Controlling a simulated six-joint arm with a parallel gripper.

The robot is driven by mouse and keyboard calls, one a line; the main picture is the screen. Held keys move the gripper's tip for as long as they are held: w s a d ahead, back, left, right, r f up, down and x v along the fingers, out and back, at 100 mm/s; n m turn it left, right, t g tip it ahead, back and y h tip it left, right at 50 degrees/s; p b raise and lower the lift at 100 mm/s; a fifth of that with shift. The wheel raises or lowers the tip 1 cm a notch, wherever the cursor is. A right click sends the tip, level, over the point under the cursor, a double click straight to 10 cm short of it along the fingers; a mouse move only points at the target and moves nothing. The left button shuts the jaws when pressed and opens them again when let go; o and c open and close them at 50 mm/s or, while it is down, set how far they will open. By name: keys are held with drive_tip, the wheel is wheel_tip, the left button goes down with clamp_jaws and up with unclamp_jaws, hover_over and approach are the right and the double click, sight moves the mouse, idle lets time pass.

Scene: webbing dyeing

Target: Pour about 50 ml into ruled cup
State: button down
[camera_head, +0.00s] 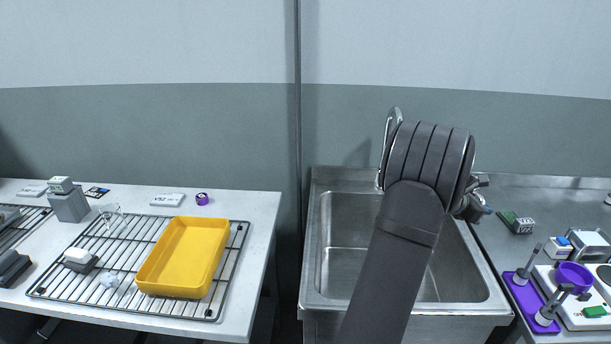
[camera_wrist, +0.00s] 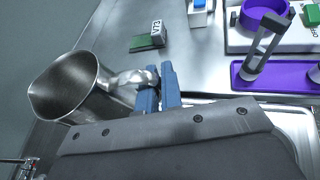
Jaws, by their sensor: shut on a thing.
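In the wrist view, my gripper (camera_wrist: 158,92) has blue fingers shut on the handle of a metal pitcher (camera_wrist: 92,98). The pitcher's wide mouth and spout face left; I cannot tell its exact tilt, and no liquid can be made out inside. In the head view, my gripper (camera_head: 484,208) is at the right edge of the sink, and my arm hides most of it and the pitcher. A small clear cup (camera_head: 111,213) stands at the back left of the wire rack, far from my gripper; any rulings are too small to see.
The steel sink (camera_head: 340,215) lies below my arm, with its faucet partly hidden. A yellow tray (camera_head: 160,290) rests on the wire rack (camera_head: 232,262). A purple bowl (camera_head: 574,277), a purple stand (camera_head: 518,290) and a green-and-grey block (camera_head: 517,222) are on the right counter.

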drive_tip(key=s+a+f+n+t+y, duration=0.1)
drive_tip(key=a+f+n+t+y, duration=0.2)
drive_tip(key=a, duration=1.2)
drive_tip(key=a+f+n+t+y, duration=0.1)
drive_tip(key=a+n+t+y, duration=0.25)
drive_tip(key=a, duration=1.05)
drive_tip(key=s+a+f+n+t+y, duration=0.15)
drive_tip(key=a+n, duration=0.25)
drive_tip(key=a, duration=1.1)
drive_tip(key=w+a+n+y, duration=0.2)
drive_tip(key=w+a, duration=0.2)
drive_tip(key=a, duration=0.5)
drive_tip(key=w+a+n+t+y, duration=0.1)
drive_tip(key=w+a, duration=0.3)
drive_tip(key=a, duration=0.4)
drive_tip(key=w+a+n+y, duration=0.2)
drive_tip(key=w+a, duration=0.2)
drive_tip(key=a, duration=0.5)
drive_tip(key=a+n+y, duration=0.1)
drive_tip(key=a, duration=0.6)
drive_tip(key=s+a+f+n+y, duration=0.1)
drive_tip(key=a, duration=0.6)
drive_tip(key=s+a+n+y, duration=0.1)
drive_tip(key=a, duration=0.6)
drive_tip(key=shift+a+f+y, duration=0.15)
drive_tip(key=shift+a+y, duration=0.25)
drive_tip(key=shift+s+a+f, duration=0.15)
drive_tip(key=shift+s+a, duration=0.25)
drive_tip(key=shift+a, duration=0.1)
